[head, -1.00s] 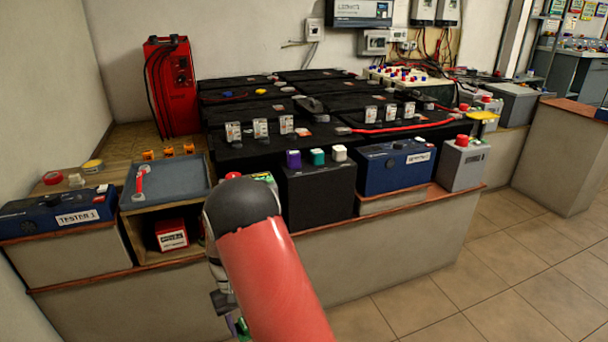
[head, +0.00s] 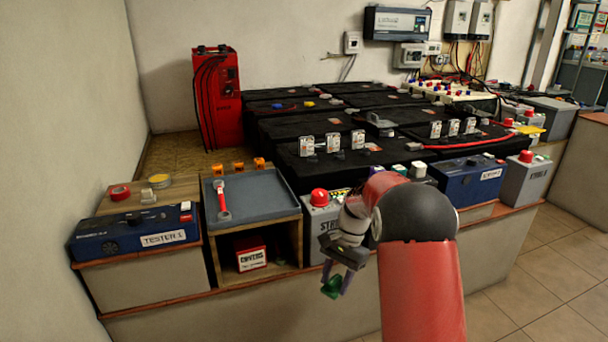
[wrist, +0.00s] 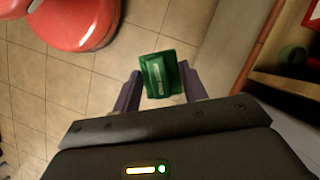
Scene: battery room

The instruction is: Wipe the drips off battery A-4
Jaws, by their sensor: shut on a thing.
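My gripper (head: 342,272) is low in front of the counter, to the right of the open shelf, and points down. It is shut on a small green thing (wrist: 158,76) with a white label. The wrist view shows that thing between the two fingers, above the tiled floor. It also shows in the head view (head: 331,287). Several black batteries (head: 330,155) stand in rows on the counter behind. I cannot read an A-4 mark on any of them. Drips cannot be made out. My arm hides part of the front row.
A grey tray (head: 252,198) with a red-handled tool tops the shelf, which holds a red box (head: 251,256). A blue tester (head: 135,232) stands left. A grey battery with a red cap (head: 320,218) is just behind my gripper. A red charger (head: 217,98) stands at the back.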

